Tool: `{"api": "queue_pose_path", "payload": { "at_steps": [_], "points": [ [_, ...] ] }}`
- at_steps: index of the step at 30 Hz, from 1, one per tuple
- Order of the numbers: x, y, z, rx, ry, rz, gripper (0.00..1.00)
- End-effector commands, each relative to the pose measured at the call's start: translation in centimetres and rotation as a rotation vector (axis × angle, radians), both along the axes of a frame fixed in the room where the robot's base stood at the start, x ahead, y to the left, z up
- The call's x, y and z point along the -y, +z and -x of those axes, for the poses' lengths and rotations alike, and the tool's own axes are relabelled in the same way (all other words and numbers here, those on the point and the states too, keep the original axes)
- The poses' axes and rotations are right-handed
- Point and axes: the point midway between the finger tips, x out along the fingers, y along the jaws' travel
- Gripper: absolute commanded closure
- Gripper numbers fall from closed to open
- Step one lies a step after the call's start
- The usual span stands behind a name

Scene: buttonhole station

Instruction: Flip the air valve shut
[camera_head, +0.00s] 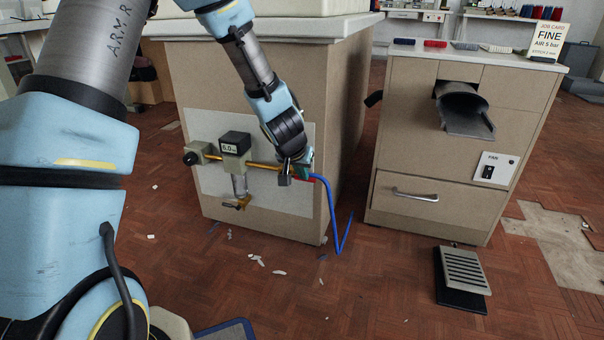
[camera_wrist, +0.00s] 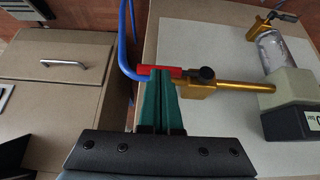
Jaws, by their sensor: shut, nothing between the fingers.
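The air valve has a brass body (camera_wrist: 195,91) with a black pivot knob and a red lever (camera_wrist: 166,72). The lever lies roughly in line with the brass pipe (camera_wrist: 240,87) and points toward the blue hose (camera_wrist: 128,45). My gripper (camera_wrist: 159,72) is shut and empty, its green fingertips at the lever's side; whether they touch it I cannot tell. In the head view my gripper (camera_head: 305,170) is at the right end of the pipe (camera_head: 262,166), and a bit of the red lever (camera_head: 313,176) shows beside it; most of the valve is hidden.
The pipe runs across a pale panel (camera_head: 215,190) on the cabinet. A gauge (camera_head: 235,143) reading about 5.0, a clear bowl with a brass drain (camera_head: 238,204) and a black knob (camera_head: 191,158) sit left. A drawer cabinet (camera_head: 400,180) and foot pedal (camera_head: 464,270) stand right.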

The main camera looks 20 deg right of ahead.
Motion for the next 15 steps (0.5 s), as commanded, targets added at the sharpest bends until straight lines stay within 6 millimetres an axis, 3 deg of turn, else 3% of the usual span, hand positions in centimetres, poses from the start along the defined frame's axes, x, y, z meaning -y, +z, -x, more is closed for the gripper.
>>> {"api": "queue_pose_path", "payload": {
  "at_steps": [15],
  "points": [
    [0.47, -0.19, 0.63, 0.093, -0.008, -0.107, 1.00]
  ]
}}
